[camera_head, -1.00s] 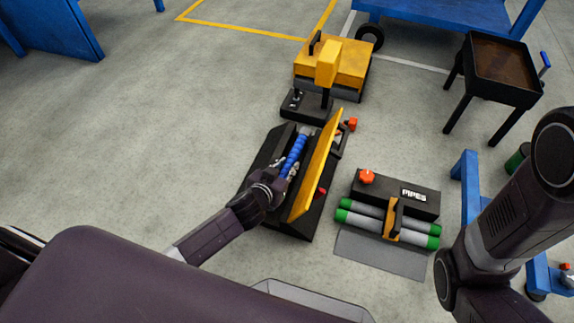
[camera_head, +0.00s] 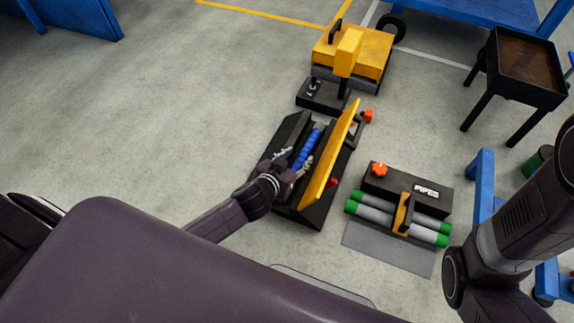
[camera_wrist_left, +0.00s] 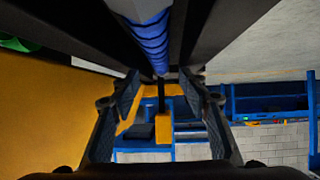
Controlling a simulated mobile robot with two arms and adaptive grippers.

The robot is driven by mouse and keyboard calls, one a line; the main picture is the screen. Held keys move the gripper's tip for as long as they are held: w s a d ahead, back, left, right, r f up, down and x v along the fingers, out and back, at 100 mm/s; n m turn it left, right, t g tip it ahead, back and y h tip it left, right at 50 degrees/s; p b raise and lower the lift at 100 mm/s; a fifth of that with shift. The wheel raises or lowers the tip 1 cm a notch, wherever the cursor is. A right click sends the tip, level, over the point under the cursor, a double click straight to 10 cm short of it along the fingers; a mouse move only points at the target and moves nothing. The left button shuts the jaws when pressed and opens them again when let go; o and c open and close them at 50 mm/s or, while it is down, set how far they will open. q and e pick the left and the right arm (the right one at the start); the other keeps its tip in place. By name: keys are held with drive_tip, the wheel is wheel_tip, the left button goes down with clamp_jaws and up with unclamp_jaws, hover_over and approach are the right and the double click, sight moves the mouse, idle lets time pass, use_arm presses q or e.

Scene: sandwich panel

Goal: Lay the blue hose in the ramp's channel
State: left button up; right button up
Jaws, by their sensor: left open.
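The blue ribbed hose (camera_head: 307,150) lies lengthwise in the channel of the black ramp (camera_head: 289,131), beside the ramp's raised yellow panel (camera_head: 331,155). Its near end is hidden by my left gripper. My left gripper (camera_head: 296,165) is at the near part of the ramp, with its fingers spread to either side of the hose. In the left wrist view the hose (camera_wrist_left: 152,40) runs between dark channel walls, above and between the open fingers (camera_wrist_left: 161,88), and no finger visibly touches it. My right arm shows at the right, but its gripper is out of view.
A yellow machine (camera_head: 352,55) stands behind the ramp. A black box marked PIPES (camera_head: 405,188) with green-ended grey pipes (camera_head: 428,235) is to the right. A black tray table (camera_head: 525,70) stands at the back right. The floor left of the ramp is clear.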

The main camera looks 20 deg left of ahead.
use_arm(q)
drive_tip(key=v, duration=0.9)
drive_tip(key=shift+s+r, duration=0.2)
drive_tip(key=shift+r, duration=0.05)
